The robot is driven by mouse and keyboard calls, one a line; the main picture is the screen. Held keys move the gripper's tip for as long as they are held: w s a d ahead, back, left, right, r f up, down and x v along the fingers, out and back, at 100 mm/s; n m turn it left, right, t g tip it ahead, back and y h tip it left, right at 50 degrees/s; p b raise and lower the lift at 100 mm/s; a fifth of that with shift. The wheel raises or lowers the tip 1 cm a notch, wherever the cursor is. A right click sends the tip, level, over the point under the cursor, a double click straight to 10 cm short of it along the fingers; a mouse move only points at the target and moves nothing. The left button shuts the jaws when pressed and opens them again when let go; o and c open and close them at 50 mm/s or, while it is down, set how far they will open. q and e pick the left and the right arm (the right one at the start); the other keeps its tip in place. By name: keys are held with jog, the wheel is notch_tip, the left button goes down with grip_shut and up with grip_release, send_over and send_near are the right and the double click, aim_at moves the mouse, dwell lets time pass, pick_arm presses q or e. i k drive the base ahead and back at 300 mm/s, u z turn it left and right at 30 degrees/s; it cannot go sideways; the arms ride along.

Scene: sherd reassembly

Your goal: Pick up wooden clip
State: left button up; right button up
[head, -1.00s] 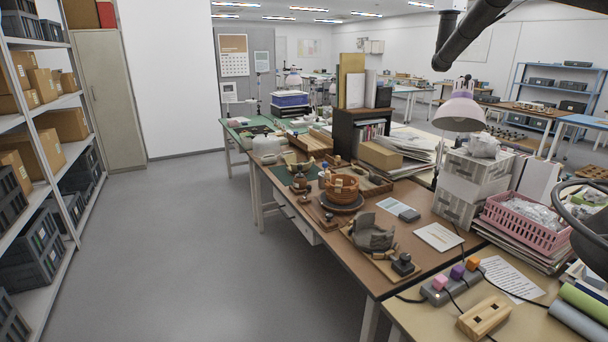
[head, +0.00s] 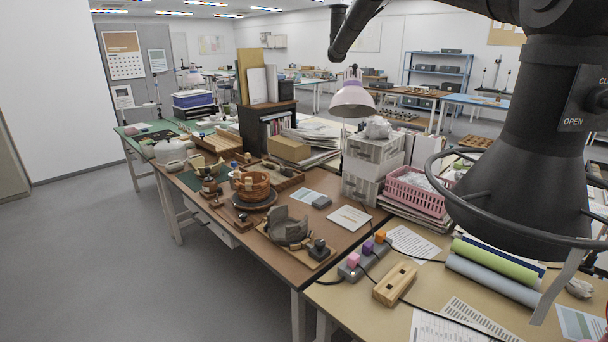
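An orange-brown pot (head: 252,187) stands on a dark round base on the brown table. Small pale pieces on its rim look like wooden clips, but they are too small to tell for sure. Several small wooden pieces lie around the pot, and I cannot tell which of them are clips. A grey broken vessel (head: 287,227) stands on a board nearer to me. Neither of my grippers shows in the head view.
A black extraction hood (head: 530,150) with a ring fills the right side. A power strip (head: 362,262), a wooden block with holes (head: 395,284) and rolls (head: 492,270) lie on the near table. A lamp (head: 352,100) and a pink basket (head: 418,190) stand behind. The floor (head: 150,260) at left is clear.

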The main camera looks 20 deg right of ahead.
aim_at(237, 176)
jog(key=u, duration=0.5)
jog(key=i, duration=1.1)
jog(key=u, duration=0.65)
jog(key=i, duration=1.2)
jog(key=z, duration=0.9)
jog(key=i, duration=0.85)
jog(key=z, duration=0.65)
